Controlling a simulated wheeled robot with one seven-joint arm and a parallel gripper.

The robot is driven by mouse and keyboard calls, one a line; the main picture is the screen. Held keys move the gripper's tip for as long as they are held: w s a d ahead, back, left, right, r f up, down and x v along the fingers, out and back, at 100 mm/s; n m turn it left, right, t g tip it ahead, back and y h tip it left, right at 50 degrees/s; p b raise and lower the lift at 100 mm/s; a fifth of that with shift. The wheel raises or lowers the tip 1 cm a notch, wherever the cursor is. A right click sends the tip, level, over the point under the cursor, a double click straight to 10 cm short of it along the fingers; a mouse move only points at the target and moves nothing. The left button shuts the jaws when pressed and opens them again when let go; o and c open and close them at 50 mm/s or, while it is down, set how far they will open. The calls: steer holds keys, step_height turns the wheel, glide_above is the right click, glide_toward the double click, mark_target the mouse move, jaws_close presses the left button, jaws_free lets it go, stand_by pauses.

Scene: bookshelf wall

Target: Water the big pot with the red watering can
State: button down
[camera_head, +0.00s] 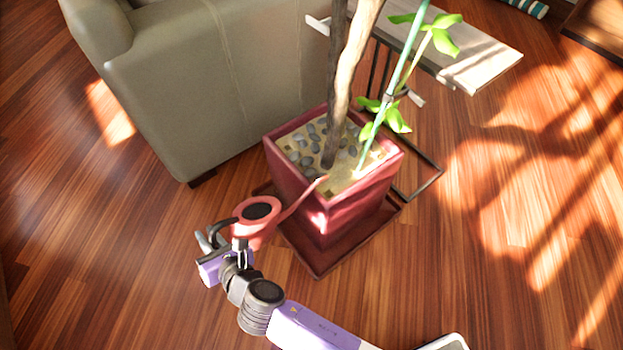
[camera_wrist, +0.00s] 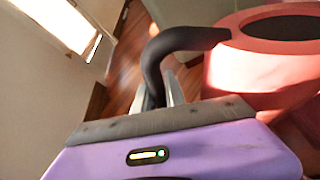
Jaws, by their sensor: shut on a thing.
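The big pot (camera_head: 310,205) is a square dark red planter on a matching square saucer (camera_head: 318,266). It holds pebbles, pale soil and a trunk with green-leaved stems. The red watering can (camera_head: 262,226) is at the pot's near left side, with its thin spout (camera_head: 303,198) reaching up to the pot's near rim. Its dark curved handle also shows in the wrist view (camera_wrist: 160,58), beside the red body (camera_wrist: 245,70). My gripper (camera_head: 222,243) is shut on the handle.
A grey-green sofa (camera_head: 220,80) stands behind and left of the pot. A side table (camera_head: 465,55) with a thin dark metal frame is behind and right. Open wooden floor (camera_head: 480,250) lies to the right and at the left.

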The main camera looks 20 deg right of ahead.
steer(key=shift+r, duration=0.4)
steer(key=shift+w+d+r+m+p, duration=0.1)
steer(key=shift+r+m+p, duration=0.2)
steer(key=shift+r+p, duration=1.05)
steer(key=shift+f, duration=0.2)
steer(key=shift+d+r+y+p, duration=0.15)
steer(key=shift+r+y+p, duration=0.25)
steer(key=shift+r+p, duration=0.75)
steer(key=shift+r+m+p, duration=0.25)
steer(key=shift+m+p, duration=0.05)
steer(key=shift+p, duration=0.7)
steer(key=shift+w+d+r+m+p, duration=0.1)
steer(key=shift+d+r+m+p, duration=0.15)
steer(key=shift+r+p, duration=0.7)
steer(key=shift+w+d+r+m+p, duration=0.2)
steer(key=shift+r+p, duration=0.25)
steer(key=shift+p, duration=0.9)
stand_by(0.5)
steer(key=shift+s+f, duration=0.15)
